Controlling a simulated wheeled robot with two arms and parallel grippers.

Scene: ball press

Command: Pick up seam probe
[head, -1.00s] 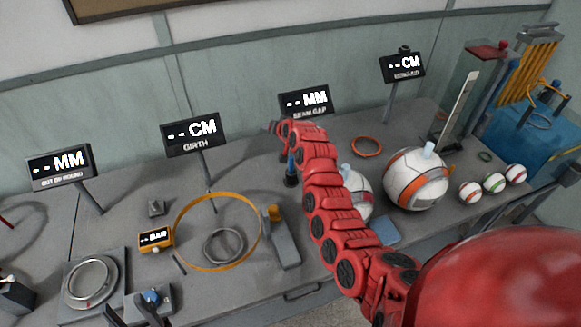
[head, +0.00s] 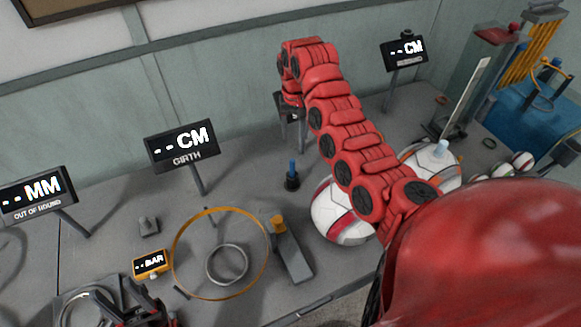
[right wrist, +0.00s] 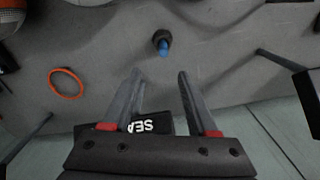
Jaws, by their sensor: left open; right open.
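The seam probe appears to be the small blue-topped piece with a black base (head: 292,178), upright on the table. In the right wrist view it shows from above as a blue tip in a dark round base (right wrist: 162,43). My right gripper (head: 291,125) is at the end of the raised red arm, behind and above the probe. In the right wrist view my right gripper (right wrist: 160,72) is open and empty, with the probe beyond and roughly between its fingertips, not touching. My left gripper (head: 125,308) is partly in view at the bottom left, above the table.
A white and red ball (head: 340,215) lies right of the probe, partly behind my arm. A yellow hoop (head: 178,230) and a grey tool with a yellow end (head: 294,255) lie in front. An orange ring (right wrist: 66,83) and the seam sign (right wrist: 150,126) show in the wrist view.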

